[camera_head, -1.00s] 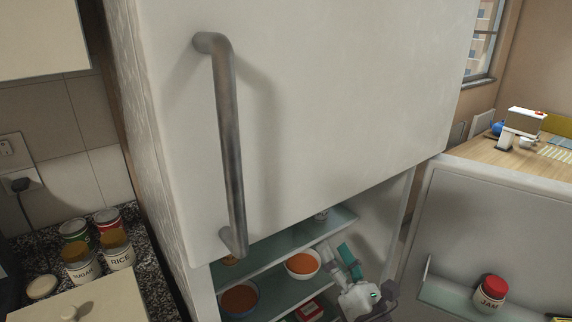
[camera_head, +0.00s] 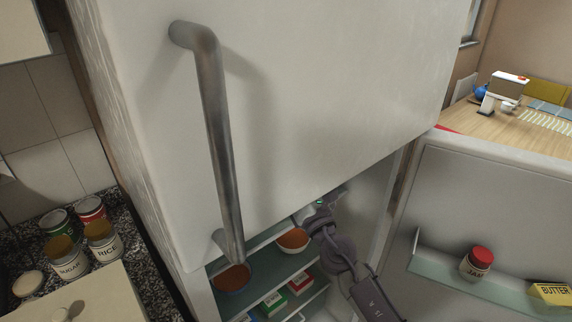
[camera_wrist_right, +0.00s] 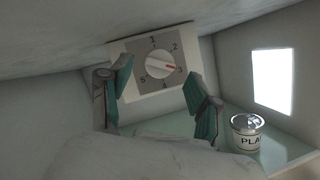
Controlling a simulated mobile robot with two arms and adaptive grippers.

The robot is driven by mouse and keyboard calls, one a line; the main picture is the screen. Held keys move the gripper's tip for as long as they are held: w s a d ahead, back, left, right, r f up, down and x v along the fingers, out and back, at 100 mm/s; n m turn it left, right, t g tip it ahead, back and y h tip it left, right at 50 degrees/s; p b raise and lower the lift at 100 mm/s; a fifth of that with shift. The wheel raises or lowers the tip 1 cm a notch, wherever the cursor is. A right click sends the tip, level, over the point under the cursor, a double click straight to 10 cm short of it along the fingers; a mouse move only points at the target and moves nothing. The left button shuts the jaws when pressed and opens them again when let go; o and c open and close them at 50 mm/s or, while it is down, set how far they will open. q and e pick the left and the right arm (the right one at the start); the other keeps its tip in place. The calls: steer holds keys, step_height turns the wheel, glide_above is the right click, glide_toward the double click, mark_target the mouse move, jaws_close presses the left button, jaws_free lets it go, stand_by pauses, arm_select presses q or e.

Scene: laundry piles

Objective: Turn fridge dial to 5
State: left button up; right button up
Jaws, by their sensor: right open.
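The fridge dial (camera_wrist_right: 160,66) is a round white knob on a grey plate numbered 1 to 5, on a white box under the compartment's ceiling. Its red mark points at about 3. My right gripper (camera_wrist_right: 162,92) is open and empty, its two green-padded fingers on either side of the dial plate in the wrist view. I cannot tell whether they touch anything. In the head view my right arm reaches into the open lower fridge (camera_head: 205,298); its fingers and the dial are hidden there by the upper door (camera_head: 320,110). My left gripper is not in view.
Shelves below hold bowls of orange food (camera_head: 232,278) (camera_head: 293,240) and boxes. The open fridge door (camera_head: 480,200) at right carries a jam jar (camera_head: 477,263) and butter (camera_head: 550,292). A can (camera_wrist_right: 246,131) stands right of my gripper.

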steer(key=shift+x, duration=0.9)
steer(key=c, duration=1.1)
steer(key=shift+s+a+r+m+g+h+p, duration=0.15)
steer(key=shift+m+h+p, duration=0.45)
steer(key=shift+m+p, duration=0.9)
steer(key=shift+w+d+r+m+g+h+p, duration=0.1)
steer(key=shift+m+h+p, duration=0.5)
steer(key=shift+m+p, duration=0.85)
steer(key=shift+s+a+r+m+g+h+p, duration=0.15)
steer(key=shift+m+h+p, duration=0.45)
steer(key=shift+m+p, duration=0.85)
steer(key=shift+c, duration=0.2)
steer(key=shift+f, duration=0.15)
